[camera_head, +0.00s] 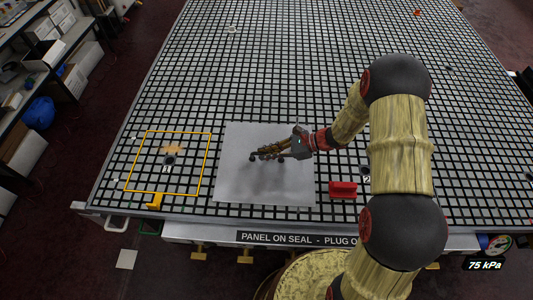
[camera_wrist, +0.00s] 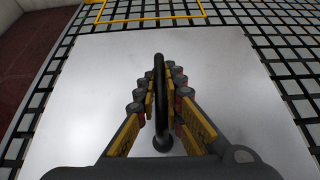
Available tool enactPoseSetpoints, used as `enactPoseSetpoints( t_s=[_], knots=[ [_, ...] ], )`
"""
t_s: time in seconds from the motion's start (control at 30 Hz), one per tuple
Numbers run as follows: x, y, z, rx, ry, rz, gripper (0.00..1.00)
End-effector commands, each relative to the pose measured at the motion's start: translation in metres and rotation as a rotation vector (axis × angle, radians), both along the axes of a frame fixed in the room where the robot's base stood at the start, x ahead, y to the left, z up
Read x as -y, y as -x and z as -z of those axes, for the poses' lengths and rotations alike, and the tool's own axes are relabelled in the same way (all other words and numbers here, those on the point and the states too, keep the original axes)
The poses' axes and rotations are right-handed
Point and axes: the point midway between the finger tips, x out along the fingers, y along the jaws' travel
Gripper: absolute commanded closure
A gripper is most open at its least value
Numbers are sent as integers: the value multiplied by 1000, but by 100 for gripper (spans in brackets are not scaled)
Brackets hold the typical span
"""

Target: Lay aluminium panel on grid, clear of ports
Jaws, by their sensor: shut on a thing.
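The aluminium panel (camera_head: 240,185) is a flat grey square sheet near the front edge of the grid table, between the yellow outline and a red block. It fills most of the wrist view (camera_wrist: 225,80). My gripper (camera_head: 266,153) is over the panel's middle. In the wrist view my gripper (camera_wrist: 162,90) has its fingers closed on both sides of a black handle (camera_wrist: 159,70) on the panel. I cannot tell whether the panel touches the grid or hangs just above it. Port 1 (camera_head: 169,160) shows inside the yellow outline; port 2 (camera_head: 365,172) is partly hidden by my arm.
The yellow outline (camera_head: 181,131) lies left of the panel, apart from it, with a tan patch (camera_head: 172,149) inside. The red block (camera_head: 343,189) is close to the panel's right edge. A yellow piece (camera_head: 155,200) sits at the front left. The grid behind is mostly clear.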

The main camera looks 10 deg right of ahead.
Motion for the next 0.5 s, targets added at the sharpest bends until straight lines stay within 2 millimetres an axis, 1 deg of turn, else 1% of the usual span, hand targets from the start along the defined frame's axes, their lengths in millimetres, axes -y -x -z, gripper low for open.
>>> enactPoseSetpoints(
  t_s=[0.13, 0.17, 0.5],
  knots=[
    [0, -1, 1, 3, -1, 0, 100],
    [0, -1, 1, 3, -1, 0, 90],
    [0, 0, 2, 2, -1, 0, 71]
  ],
)
